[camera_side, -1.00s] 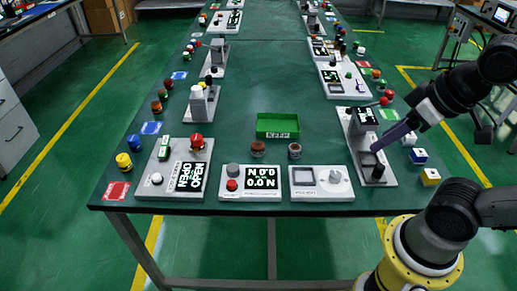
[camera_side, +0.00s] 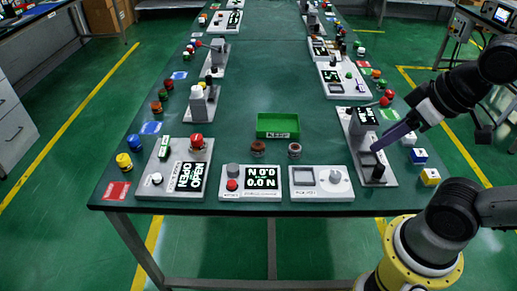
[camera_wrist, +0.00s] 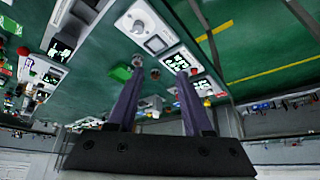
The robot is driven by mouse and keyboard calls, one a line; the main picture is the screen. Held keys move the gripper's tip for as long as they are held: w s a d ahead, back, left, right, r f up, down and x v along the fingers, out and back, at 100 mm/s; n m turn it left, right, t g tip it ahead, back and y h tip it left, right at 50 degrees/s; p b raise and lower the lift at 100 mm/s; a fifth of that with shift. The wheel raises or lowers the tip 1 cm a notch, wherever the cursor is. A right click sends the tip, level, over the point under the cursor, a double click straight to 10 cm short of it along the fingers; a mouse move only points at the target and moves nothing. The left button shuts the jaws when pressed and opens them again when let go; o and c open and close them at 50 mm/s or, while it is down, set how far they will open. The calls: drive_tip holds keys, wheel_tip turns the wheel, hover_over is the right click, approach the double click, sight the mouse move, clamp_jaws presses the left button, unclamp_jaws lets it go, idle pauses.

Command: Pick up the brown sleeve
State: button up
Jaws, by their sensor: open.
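The brown sleeve appears to be the small round brown piece (camera_side: 258,148) standing on the green table, just in front of the green KEEP tray (camera_side: 278,125). In the wrist view the brown piece (camera_wrist: 155,73) shows between my finger tips, farther away. A similar greyish piece with a reddish top (camera_side: 294,150) stands to its right. My gripper (camera_side: 375,149) has purple fingers and hangs over the right side of the table, well to the right of the sleeve. In the wrist view my gripper (camera_wrist: 160,72) is open with nothing between its fingers.
A grey upright device (camera_side: 365,145) stands beside my fingers; contact cannot be told. A knob panel (camera_side: 320,183), a 0.0 N display unit (camera_side: 250,182) and an OPEN display unit (camera_side: 185,175) line the front edge. The table's middle is clear.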

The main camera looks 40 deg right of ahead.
drive_tip(key=o, duration=0.6)
drive_tip(key=shift+c, duration=0.2)
